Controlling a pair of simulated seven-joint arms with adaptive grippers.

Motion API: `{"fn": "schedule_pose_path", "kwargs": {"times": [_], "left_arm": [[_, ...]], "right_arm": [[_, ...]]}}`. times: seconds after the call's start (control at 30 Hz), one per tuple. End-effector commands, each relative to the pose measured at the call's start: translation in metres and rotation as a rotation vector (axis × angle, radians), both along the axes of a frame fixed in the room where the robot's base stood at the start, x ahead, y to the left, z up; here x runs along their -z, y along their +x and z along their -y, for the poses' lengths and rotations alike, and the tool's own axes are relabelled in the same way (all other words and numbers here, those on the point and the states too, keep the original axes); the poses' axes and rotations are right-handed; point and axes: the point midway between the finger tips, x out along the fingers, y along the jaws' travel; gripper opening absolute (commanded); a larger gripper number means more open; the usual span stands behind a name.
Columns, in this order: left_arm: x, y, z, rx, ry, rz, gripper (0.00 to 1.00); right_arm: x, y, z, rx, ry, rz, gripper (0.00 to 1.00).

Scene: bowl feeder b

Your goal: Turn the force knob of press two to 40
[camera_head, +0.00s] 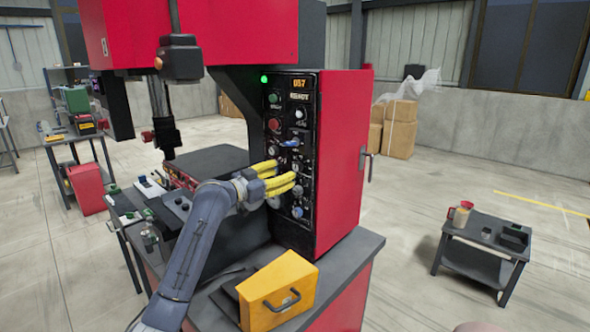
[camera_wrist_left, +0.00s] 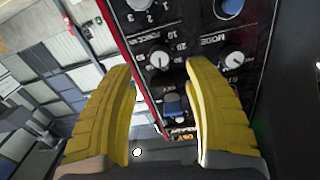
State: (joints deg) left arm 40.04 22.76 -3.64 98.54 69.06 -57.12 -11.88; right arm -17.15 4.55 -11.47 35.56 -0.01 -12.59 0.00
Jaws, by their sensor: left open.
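Press two is the red and black machine (camera_head: 335,160) with a black control panel (camera_head: 309,88). In the left wrist view, a small pale round knob with a numbered scale and lettering that seems to read FORCE, the force knob (camera_wrist_left: 158,61), shows between the fingertips. Its exact setting is too small to read. My left gripper (camera_head: 279,178) is open, its two yellow fingers pointing at the panel; it also shows in the left wrist view (camera_wrist_left: 160,68). I cannot tell whether the fingertips reach around the knob. The fingers hide part of the panel in the head view. My right gripper is not in view.
A MODE knob (camera_wrist_left: 233,61) sits beside the force knob, and a blue switch (camera_wrist_left: 173,104) is close by. The panel's display (camera_head: 299,83) seems to read 057. A yellow box (camera_head: 278,290) stands on the grey bench top (camera_head: 345,252) below the panel.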

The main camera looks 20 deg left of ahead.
Motion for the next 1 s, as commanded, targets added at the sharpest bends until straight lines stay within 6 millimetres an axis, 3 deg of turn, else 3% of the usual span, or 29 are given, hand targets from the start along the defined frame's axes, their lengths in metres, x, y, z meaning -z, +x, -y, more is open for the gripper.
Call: {"fn": "schedule_pose_path", "kwargs": {"times": [0.1, 0.4, 0.97, 1.0], "left_arm": [[-0.001, 0.018, 0.010, 0.001, -0.004, -0.001, 0.52], [0.000, 0.047, 0.025, 0.000, -0.001, 0.000, 0.52], [0.000, 0.056, 0.030, 0.000, 0.000, 0.000, 0.52], [0.000, 0.056, 0.030, 0.000, 0.000, 0.000, 0.47]], "right_arm": [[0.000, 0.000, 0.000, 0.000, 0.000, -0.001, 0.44], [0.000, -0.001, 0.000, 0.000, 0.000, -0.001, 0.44], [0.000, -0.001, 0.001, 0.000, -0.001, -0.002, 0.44], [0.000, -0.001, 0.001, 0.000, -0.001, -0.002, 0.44]]}}
